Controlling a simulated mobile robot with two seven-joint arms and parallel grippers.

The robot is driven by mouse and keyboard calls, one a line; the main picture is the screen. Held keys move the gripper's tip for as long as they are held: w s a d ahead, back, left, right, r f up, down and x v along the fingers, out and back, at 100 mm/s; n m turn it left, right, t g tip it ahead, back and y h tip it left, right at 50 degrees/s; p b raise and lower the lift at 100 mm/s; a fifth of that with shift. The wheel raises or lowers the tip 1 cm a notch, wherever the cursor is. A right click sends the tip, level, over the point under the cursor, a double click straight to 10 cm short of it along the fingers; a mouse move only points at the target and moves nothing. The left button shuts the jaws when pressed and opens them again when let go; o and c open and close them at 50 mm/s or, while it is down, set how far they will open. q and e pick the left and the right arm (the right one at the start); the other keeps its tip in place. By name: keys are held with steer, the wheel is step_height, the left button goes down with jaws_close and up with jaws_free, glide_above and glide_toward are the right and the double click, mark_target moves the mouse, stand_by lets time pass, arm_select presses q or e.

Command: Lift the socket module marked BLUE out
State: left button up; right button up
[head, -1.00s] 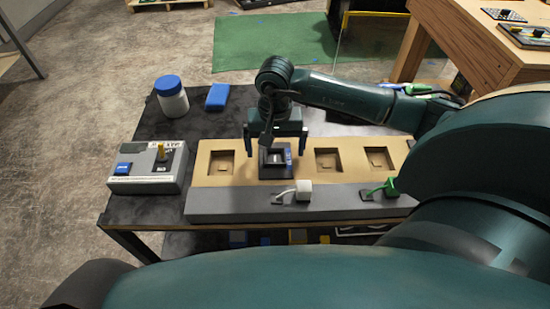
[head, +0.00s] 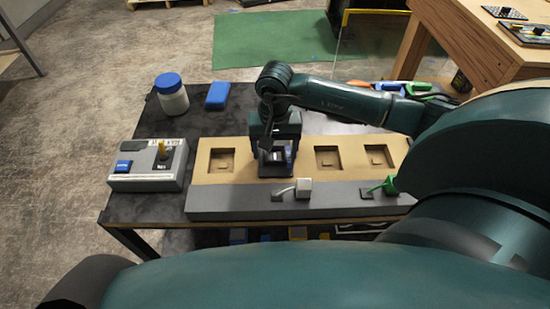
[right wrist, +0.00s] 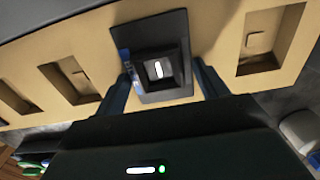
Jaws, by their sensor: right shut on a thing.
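The socket module is a dark square plate with a raised block and a blue label strip (head: 276,171), on the tan panel between empty recesses. It also shows in the right wrist view (right wrist: 177,95), with a white mark inside its opening. The fingers also show in the right wrist view (right wrist: 163,85). I cannot tell any gap beneath the module. My left gripper is not in view.
The tan-topped console (head: 228,203) has empty square recesses and two levers, white (head: 303,188) and green (head: 389,186). Left of it stands a grey switch box (head: 150,182) with a yellow lever. A blue-lidded jar (head: 172,101) and blue block (head: 217,95) stand behind.

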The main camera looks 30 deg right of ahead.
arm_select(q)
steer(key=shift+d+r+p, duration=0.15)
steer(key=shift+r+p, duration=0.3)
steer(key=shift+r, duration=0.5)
arm_select(e)
step_height(320, 180, up, 14)
